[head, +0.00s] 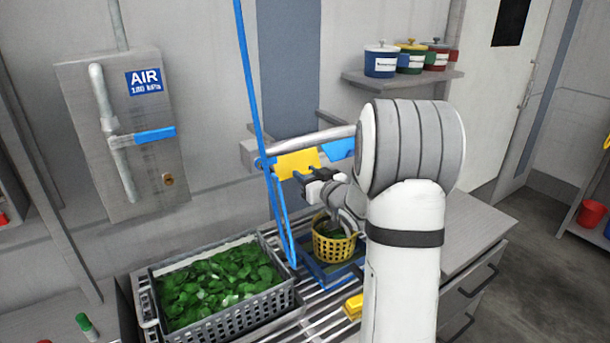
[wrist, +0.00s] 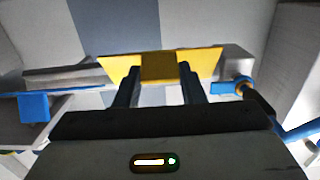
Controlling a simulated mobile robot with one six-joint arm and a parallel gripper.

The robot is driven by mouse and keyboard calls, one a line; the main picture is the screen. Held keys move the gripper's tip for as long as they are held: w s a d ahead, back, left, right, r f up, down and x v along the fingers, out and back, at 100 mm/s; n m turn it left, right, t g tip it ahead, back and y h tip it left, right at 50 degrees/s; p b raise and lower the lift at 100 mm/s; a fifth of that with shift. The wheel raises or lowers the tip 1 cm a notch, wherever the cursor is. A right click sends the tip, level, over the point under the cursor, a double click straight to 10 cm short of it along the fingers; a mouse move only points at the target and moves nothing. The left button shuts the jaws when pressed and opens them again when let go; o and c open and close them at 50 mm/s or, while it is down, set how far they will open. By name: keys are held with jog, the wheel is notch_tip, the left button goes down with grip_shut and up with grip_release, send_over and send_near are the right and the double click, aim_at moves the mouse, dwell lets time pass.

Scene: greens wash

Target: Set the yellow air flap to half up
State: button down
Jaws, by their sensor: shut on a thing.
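The yellow air flap (head: 297,163) hangs on a grey bar (head: 310,140) above the wash rack, tilted. It also shows in the wrist view (wrist: 205,65) as a wide yellow plate in front of me. My gripper (head: 303,178) is at the flap's lower edge. In the wrist view both fingers of my gripper (wrist: 159,75) reach the flap, with a yellow part of it between them. My gripper is shut on the flap. My arm hides part of the bar's right side in the head view.
A blue flap (head: 340,149) hangs right of the yellow one. Below are a yellow basket (head: 333,247) and a grey crate (head: 218,320) of greens. An AIR box (head: 150,180) with a blue handle is on the wall.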

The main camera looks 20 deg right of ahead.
jog(key=shift+r, duration=0.1)
jog(key=c, duration=0.9)
grip_release()
jog(key=shift+s, duration=0.15)
jog(key=s, duration=0.2)
jog(key=s+d+b, duration=0.1)
jog(key=s, duration=0.4)
jog(key=shift+s+d+r+b, duration=0.2)
jog(key=shift+s+r+b, duration=0.05)
jog(key=shift+b, duration=0.05)
